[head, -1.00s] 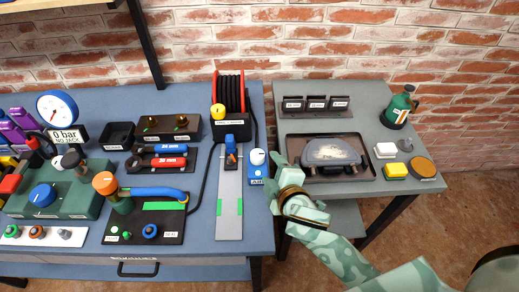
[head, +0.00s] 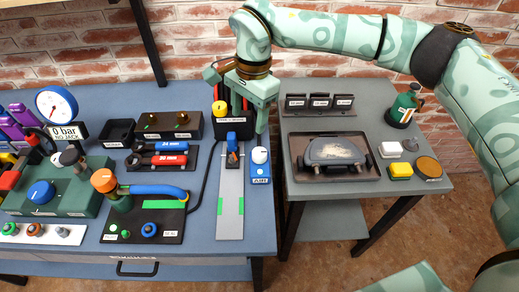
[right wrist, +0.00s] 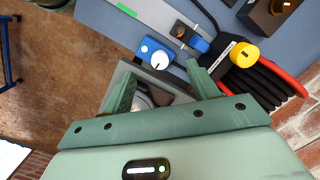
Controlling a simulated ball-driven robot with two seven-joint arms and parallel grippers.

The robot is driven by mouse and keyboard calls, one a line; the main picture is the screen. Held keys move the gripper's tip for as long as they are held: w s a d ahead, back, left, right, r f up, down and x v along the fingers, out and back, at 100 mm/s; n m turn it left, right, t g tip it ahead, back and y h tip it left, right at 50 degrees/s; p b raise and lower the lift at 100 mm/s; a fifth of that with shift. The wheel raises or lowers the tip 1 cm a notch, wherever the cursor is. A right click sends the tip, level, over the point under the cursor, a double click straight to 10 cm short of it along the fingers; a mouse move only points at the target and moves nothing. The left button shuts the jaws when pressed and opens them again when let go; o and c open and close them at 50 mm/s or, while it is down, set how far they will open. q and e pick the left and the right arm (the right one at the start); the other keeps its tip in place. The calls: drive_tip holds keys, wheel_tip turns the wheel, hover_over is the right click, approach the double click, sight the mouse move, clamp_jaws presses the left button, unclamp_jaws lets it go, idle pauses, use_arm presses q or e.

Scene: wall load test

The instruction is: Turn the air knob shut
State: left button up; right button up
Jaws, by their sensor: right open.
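The air knob (head: 259,155) is a white round knob on a blue box (head: 261,173) labelled AIR, at the right edge of the blue bench. In the right wrist view the knob (right wrist: 160,60) shows with a dark pointer mark, just beyond the fingertips. My right gripper (head: 247,118) is open, pointing down, above and behind the knob in the head view. In the right wrist view its two fingers (right wrist: 160,72) are spread wide with nothing held between them. The fingers look apart from the knob. My left gripper is not in view.
A black hose reel (head: 222,128) with a yellow knob stands right behind the box, partly hidden by my gripper. A grey rail (head: 230,205) with a blue clamp lies to its left. A grey side table (head: 345,200) holds a tray (head: 372,172) and a green bottle (head: 402,108).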

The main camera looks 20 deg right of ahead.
sight(260, 152)
drive_tip(key=shift+h, duration=0.6)
drive_tip(key=d+f+b, duration=0.1)
drive_tip(key=f, duration=0.4)
drive_tip(key=d+f+b, duration=0.1)
drive_tip(key=f, duration=0.4)
drive_tip(key=w+f+b, duration=0.1)
drive_tip(key=f, duration=0.3)
drive_tip(key=shift+d+f+b, duration=0.4)
drive_tip(key=c, duration=1)
